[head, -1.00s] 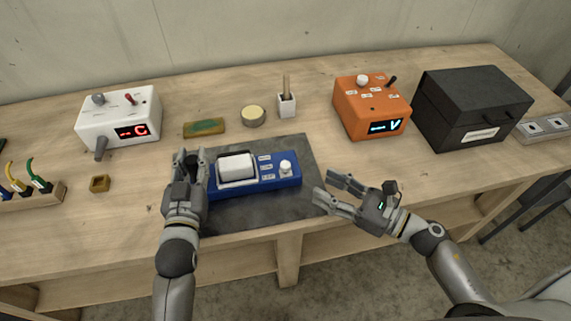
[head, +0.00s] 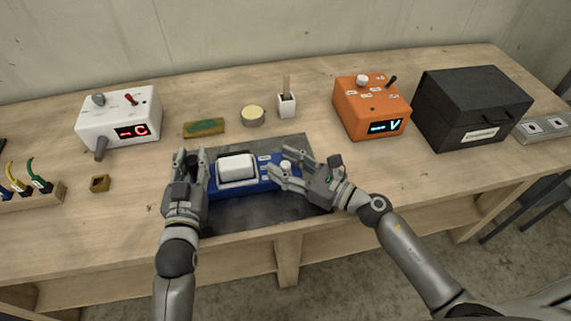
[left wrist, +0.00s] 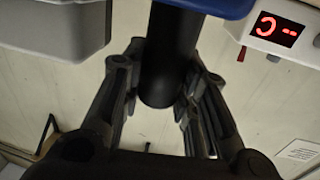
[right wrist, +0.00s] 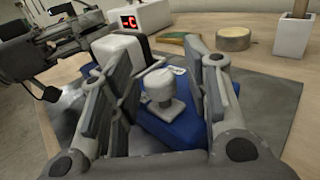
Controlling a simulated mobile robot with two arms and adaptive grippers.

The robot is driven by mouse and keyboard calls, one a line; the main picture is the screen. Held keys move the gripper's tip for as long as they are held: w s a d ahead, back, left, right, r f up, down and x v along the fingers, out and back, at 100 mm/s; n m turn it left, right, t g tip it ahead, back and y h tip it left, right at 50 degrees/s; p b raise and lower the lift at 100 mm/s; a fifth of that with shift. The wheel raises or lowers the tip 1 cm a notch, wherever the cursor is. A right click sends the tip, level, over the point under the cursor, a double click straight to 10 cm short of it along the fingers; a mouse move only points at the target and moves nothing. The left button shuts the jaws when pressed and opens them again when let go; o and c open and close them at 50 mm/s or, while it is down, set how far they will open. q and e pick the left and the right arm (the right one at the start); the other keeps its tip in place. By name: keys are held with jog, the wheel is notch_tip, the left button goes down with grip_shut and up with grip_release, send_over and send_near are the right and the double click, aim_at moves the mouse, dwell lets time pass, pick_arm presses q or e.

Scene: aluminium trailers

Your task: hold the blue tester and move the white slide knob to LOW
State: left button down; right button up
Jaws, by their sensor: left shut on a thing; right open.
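The blue tester (head: 248,183) lies on the dark mat, with a large white block on its top and small labels beside the white slide knob (head: 286,165). My left gripper (head: 190,157) is at the tester's left end; the left wrist view shows its fingers shut around a black cylindrical handle (left wrist: 168,60) under a blue edge (left wrist: 218,5). My right gripper (head: 286,157) is open over the tester's right end. In the right wrist view its fingers stand on either side of the white knob (right wrist: 160,88), with gaps. The labels are too small to read and partly covered.
The dark mat (head: 240,215) lies at the bench's front edge. Behind are a white box with a red display (head: 118,115), a sponge (head: 204,127), a round tin (head: 252,116) and a white cup (head: 286,104). An orange meter (head: 370,105) and black case (head: 472,105) stand right.

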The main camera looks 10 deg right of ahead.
grip_shut()
jog(key=shift+w, duration=1.6)
grip_release()
jog(key=shift+s, duration=0.1)
jog(key=shift+s+d, duration=0.1)
jog(key=shift+d, duration=0.05)
jog(key=v, duration=1.1)
jog(key=shift+s+d, duration=0.25)
